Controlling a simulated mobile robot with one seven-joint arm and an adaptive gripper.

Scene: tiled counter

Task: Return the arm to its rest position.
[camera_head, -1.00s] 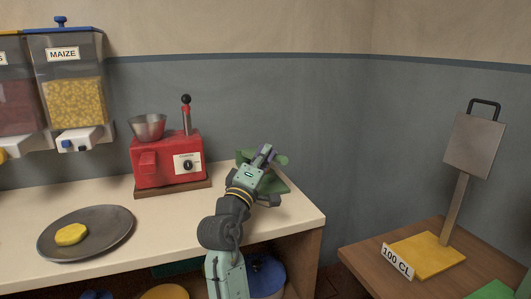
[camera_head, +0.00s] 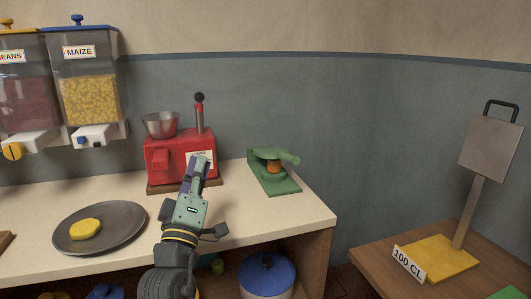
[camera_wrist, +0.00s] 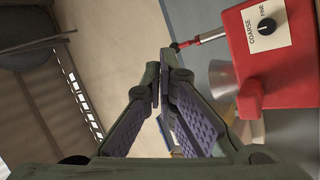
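My gripper (camera_head: 196,172) is above the counter (camera_head: 120,192), in front of the red grinder (camera_head: 176,156) and partly covering its dial plate. Its fingers point up and away in the head view. In the wrist view the fingertips of my gripper (camera_wrist: 162,60) meet, with nothing visible held between them. The red grinder (camera_wrist: 270,75) lies to the right of the fingers there, with its coarse-fine dial showing.
A green press (camera_head: 272,178) with something orange in it stands at the counter's right end. A dark plate (camera_head: 125,222) with a yellow patty (camera_head: 85,229) lies to the left. Bean and maize dispensers (camera_head: 90,100) hang behind. A lower side table (camera_head: 375,260) stands right.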

